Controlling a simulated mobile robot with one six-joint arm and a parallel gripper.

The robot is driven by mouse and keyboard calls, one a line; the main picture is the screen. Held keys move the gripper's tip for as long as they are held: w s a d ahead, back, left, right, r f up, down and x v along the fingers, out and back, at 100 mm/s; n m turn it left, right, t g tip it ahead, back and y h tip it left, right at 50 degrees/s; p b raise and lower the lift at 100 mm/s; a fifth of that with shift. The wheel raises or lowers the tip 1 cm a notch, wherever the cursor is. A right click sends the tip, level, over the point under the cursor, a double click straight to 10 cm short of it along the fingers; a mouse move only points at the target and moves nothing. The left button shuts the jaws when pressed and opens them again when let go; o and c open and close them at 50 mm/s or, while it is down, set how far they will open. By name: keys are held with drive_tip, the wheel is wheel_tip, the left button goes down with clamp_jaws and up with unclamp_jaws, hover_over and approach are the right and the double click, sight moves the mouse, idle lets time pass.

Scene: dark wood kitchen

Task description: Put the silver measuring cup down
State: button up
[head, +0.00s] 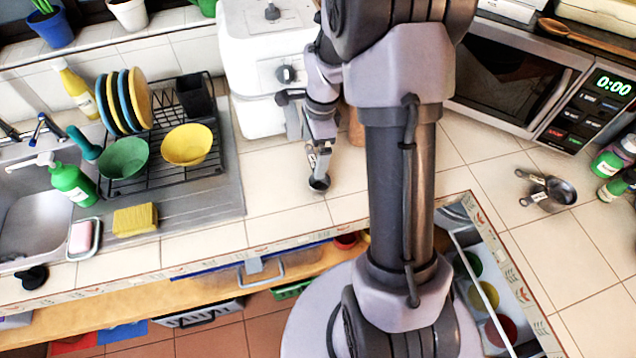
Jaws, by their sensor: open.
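My gripper (318,165) is low over the tiled counter, left of my arm's column. A small round dark-and-silver thing, which looks like the silver measuring cup (319,185), is right at my fingertips and seems to be on or just above the tiles. The jaws are open; I cannot tell whether they still touch the cup. My fingers hide part of it. More silver measuring cups (560,192) lie together on the right-hand counter.
A dish rack (165,140) with plates and bowls stands left, beside the sink (35,205). A white appliance (262,70) stands behind my gripper, and a microwave (515,75) at the back right. Bare tiles (275,205) lie left and in front of my gripper.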

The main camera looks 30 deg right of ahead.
sight(312, 158)
wheel_tip(312, 158, down, 4)
drive_tip(key=shift+w+a+r+b, duration=0.1)
drive_tip(key=shift+w+r+b, duration=0.05)
drive_tip(key=shift+b, duration=0.45)
drive_tip(key=shift+r, duration=0.1)
drive_tip(key=c, duration=1.2)
